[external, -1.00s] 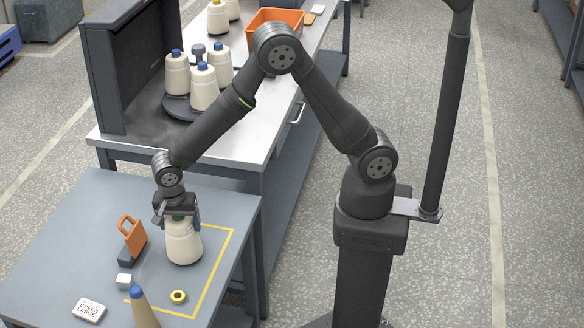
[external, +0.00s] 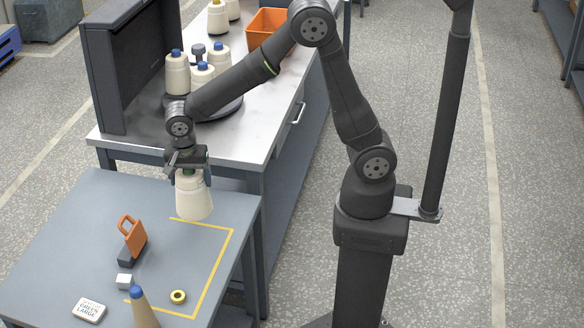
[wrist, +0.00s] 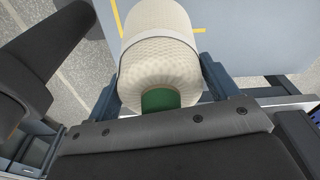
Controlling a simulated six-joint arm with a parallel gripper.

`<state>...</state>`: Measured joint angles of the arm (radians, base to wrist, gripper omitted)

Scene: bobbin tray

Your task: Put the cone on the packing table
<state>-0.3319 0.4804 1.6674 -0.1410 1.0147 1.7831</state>
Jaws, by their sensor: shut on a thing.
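A cream cone with a green top (external: 194,199) hangs upright under my gripper (external: 187,172). My gripper is shut around its upper part. The cone appears raised above the far right part of the blue-grey table (external: 70,235), which has a yellow outline on it. In the wrist view the cone (wrist: 158,45) sits between the two fingers, with its green top nearest the palm. A second cone with a blue tip (external: 141,306) stands at the table's front, partly cut off by the frame. Which table is the packing table is not labelled.
An orange-handled tool (external: 132,238), a white block (external: 125,281), a label tin (external: 89,310) reading "GREEN LARGE" and a yellow ring (external: 178,296) lie on the table. Behind, a metal bench (external: 262,135) holds blue-topped cones and an orange bin (external: 268,24).

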